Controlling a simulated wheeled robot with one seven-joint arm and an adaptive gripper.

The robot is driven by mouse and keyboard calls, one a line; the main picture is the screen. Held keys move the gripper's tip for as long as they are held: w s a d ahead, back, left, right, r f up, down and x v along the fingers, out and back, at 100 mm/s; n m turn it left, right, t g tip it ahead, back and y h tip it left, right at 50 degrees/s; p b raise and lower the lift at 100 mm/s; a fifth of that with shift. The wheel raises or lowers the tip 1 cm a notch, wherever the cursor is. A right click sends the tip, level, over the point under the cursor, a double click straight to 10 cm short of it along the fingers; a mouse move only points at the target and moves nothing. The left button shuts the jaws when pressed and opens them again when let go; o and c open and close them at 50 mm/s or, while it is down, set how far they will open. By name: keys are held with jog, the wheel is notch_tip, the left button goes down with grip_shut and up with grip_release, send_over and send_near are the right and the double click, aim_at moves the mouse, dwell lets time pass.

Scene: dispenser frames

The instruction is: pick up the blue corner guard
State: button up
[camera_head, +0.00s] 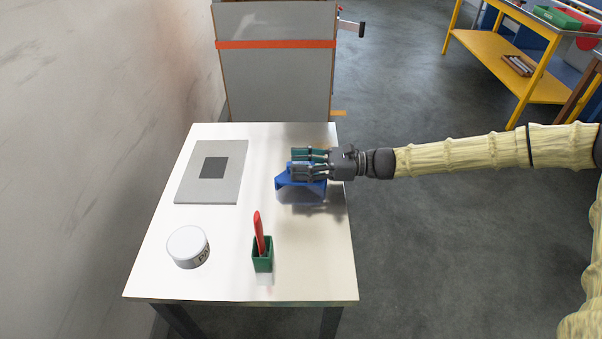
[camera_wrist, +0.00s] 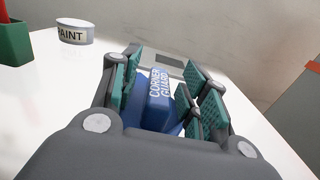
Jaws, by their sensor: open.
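The blue corner guard (camera_head: 301,188) sits on the white table, toward its right edge in the head view. In the wrist view the blue corner guard (camera_wrist: 158,105) shows white "CORNER GUARD" lettering and lies between my gripper's fingers. My gripper (camera_head: 308,165) reaches in from the right and is over the guard, covering part of it. In the wrist view my gripper (camera_wrist: 162,95) is open, with green pads on both sides of the guard. I cannot tell whether any pad touches it.
On the white table (camera_head: 190,285) stand a white paint tin (camera_head: 187,247) and a green holder (camera_head: 262,256) with a red pen-like item (camera_head: 258,230). A grey plate with a dark square (camera_head: 212,168) lies at the back left. A grey panel (camera_head: 275,80) stands behind the table.

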grip_shut()
